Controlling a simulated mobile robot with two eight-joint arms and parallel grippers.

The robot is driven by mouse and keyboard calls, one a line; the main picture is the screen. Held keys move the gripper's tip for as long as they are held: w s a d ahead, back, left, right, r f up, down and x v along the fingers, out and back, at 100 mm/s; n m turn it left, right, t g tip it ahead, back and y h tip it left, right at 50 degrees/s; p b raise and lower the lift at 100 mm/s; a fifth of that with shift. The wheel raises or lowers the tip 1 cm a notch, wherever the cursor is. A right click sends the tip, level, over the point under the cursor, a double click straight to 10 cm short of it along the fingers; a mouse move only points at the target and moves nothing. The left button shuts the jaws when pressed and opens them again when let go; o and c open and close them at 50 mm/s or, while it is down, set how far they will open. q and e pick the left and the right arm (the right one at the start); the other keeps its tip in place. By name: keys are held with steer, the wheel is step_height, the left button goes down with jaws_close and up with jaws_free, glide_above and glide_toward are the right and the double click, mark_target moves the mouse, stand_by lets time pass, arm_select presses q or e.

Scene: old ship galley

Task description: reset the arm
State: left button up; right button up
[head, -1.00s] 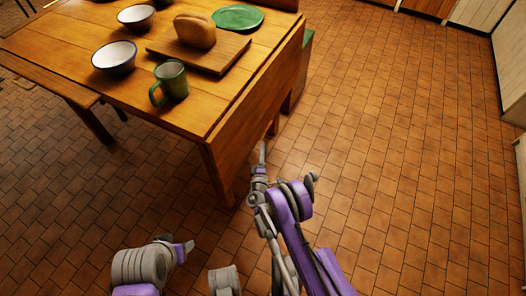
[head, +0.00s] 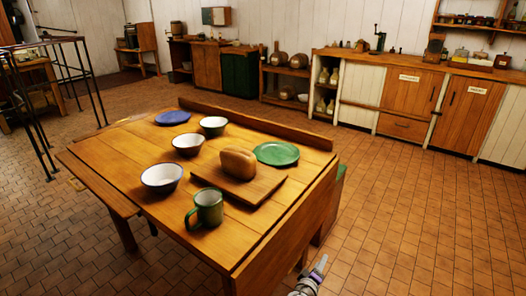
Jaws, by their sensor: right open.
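My right gripper (head: 319,268) shows at the bottom edge, just right of the wooden table's (head: 215,253) near right corner. It is open, with nothing seen between its fingers, and it is apart from the things on the table. Most of my right arm is below the picture. My left gripper is not in view.
On the table stand a green mug (head: 208,207), a bread loaf (head: 238,163) on a board (head: 262,188), a green plate (head: 277,153), a blue plate (head: 173,117) and white bowls (head: 161,178). Cabinets (head: 408,95) line the back wall. Tiled floor (head: 420,215) is clear at right.

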steer(key=s+d+r+m+g+y, duration=0.1)
steer(key=s+d+r+m+g, duration=0.15)
steer(key=s+r, duration=0.45)
steer(key=s+d+r+m+g+y, duration=0.1)
steer(key=s+d+r+m+g, duration=0.15)
steer(key=s, duration=0.75)
steer(key=s+a+m+g+y, duration=0.1)
steer(key=s+a+g+y, duration=0.15)
steer(key=s, duration=0.85)
steer(key=s+a+m+g+y, duration=0.1)
steer(key=s+a+m+y, duration=0.2)
steer(key=s, duration=0.9)
arm_select(q)
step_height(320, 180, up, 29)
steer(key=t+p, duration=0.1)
steer(key=p, duration=2.5)
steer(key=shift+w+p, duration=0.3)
arm_select(e)
step_height(320, 180, up, 28)
steer(key=a+n+t, duration=0.1)
steer(key=shift+w+a+r, duration=0.2)
steer(key=shift+w+a, duration=0.05)
steer(key=shift+w, duration=0.2)
